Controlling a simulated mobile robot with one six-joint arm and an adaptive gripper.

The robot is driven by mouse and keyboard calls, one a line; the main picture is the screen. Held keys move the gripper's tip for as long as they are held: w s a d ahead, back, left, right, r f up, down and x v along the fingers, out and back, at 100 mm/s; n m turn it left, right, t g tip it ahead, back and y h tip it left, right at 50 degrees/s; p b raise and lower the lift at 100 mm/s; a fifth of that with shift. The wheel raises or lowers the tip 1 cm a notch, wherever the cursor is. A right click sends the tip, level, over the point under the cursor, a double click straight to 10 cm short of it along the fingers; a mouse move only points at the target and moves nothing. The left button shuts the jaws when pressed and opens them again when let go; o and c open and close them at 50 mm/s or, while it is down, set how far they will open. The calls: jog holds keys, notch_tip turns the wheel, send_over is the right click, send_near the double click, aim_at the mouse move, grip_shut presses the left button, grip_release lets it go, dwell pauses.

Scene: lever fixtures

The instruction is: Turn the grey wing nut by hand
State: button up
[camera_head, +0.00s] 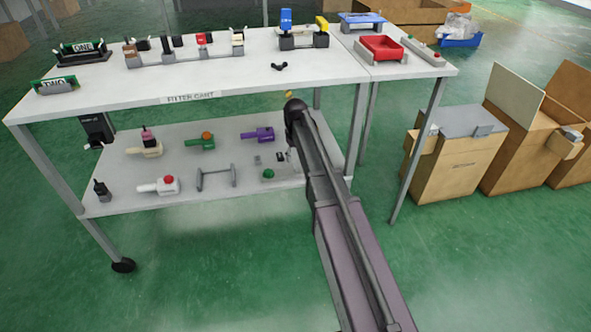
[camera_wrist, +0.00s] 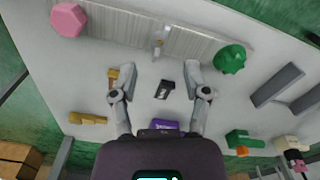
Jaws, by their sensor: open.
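In the head view my arm hides the gripper.
The wrist view also shows a pink hexagonal knob (camera_wrist: 68,20), a green knob (camera_wrist: 230,58) and a purple piece (camera_wrist: 165,125). The cart's lower shelf (camera_head: 225,165) holds several coloured handles. Cardboard boxes (camera_head: 455,160) stand right.

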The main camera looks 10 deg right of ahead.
aim_at(296, 168)
jog(key=shift+f+b, duration=2.15)
jog(key=shift+f, duration=0.25)
grip_shut()
